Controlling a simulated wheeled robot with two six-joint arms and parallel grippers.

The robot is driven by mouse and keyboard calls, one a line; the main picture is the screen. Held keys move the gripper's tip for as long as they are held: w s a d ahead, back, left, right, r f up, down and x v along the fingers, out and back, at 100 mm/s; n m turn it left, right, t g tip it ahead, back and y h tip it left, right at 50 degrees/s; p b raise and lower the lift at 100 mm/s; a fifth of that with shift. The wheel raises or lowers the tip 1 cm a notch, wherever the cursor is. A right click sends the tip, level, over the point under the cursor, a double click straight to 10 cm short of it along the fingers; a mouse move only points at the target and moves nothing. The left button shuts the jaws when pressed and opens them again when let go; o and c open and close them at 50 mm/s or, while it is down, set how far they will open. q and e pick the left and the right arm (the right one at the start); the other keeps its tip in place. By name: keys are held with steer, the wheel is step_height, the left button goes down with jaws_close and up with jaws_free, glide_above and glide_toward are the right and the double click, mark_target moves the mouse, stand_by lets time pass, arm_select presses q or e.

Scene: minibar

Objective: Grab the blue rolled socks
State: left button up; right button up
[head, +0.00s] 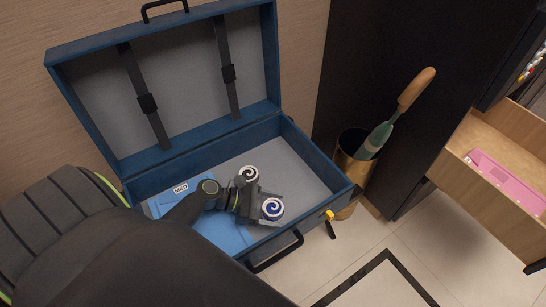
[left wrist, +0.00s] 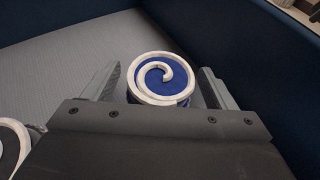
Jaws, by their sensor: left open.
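The blue rolled socks (head: 272,209), with a white spiral on the end, stand inside the open blue suitcase (head: 318,205) near its front right. In the left wrist view the blue rolled socks (left wrist: 162,80) sit between the two fingers of my left gripper (left wrist: 160,88), with a small gap at each side. My left gripper (head: 264,199) is open and low in the suitcase; its arm comes in from the left. Dark rolled socks with a white spiral (head: 249,174) stand just behind, and part of them shows at the left edge in the left wrist view (left wrist: 12,148). My right gripper is not in view.
The suitcase lid stands open behind. A brass umbrella stand (head: 350,165) with a green umbrella is to the right. An open wooden drawer (head: 460,160) holds a pink item (head: 505,180).

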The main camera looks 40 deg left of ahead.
arm_select(q)
steer(key=c, duration=1.1)
